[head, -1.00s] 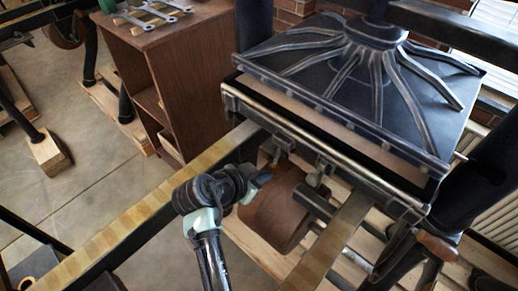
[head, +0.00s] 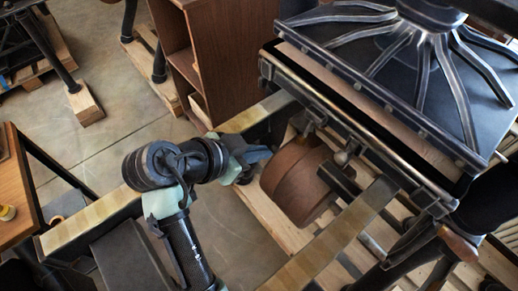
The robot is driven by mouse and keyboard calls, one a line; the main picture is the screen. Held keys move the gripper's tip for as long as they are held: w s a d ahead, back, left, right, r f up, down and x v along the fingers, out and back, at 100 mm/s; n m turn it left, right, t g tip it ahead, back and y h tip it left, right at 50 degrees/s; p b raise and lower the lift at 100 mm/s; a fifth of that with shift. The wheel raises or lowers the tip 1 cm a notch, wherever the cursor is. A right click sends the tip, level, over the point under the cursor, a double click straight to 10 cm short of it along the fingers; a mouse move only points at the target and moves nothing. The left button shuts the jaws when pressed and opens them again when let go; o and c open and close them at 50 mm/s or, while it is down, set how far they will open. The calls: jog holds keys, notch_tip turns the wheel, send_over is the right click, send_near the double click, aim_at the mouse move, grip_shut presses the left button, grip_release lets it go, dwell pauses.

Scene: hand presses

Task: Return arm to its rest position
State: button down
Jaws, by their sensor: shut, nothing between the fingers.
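My arm rises from the bottom of the head view and bends at a dark rounded joint. My gripper (head: 254,160) is at its end, pointing right, small and dark, and it looks shut and empty. It is in front of the near rail of the hand press, left of the brown wooden drum (head: 299,182). Whether it touches the rail or drum is hard to tell. The black hand press (head: 395,60) with its ribbed top plate fills the upper right.
Two pale-topped rails (head: 335,235) run from the press toward the lower left. A brown wooden cabinet (head: 225,45) stands behind. A wooden table (head: 15,195) with a small yellow-topped jar is at the left edge. Concrete floor (head: 105,130) is open at left.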

dwell(0.4)
jog(key=w+a+r+n+t+y+p, duration=0.1)
jog(key=w+r+n+t+y, duration=0.2)
jog(key=r, duration=0.7)
jog(key=w+a+r+n+t+p, duration=0.15)
jog(key=r+t, duration=0.35)
jog(key=r, duration=0.5)
jog(key=w+r+n+t+y+p, duration=0.1)
jog(key=w+r+n+t+y, duration=0.15)
jog(key=r, duration=0.75)
jog(key=s+r+n+t+y+p, duration=0.1)
jog(key=s+r+t, duration=0.4)
jog(key=r, duration=0.7)
jog(key=s+r+n+t+y+p, duration=0.1)
jog(key=s+r+n+t, duration=0.3)
jog(key=r, duration=0.9)
jog(key=s+t, duration=0.2)
jog(key=s, duration=0.2)
jog(key=shift+s+a+y, duration=0.2)
jog(key=shift+a+y, duration=0.1)
jog(key=shift+y, duration=0.05)
jog(key=shift+w, duration=0.1)
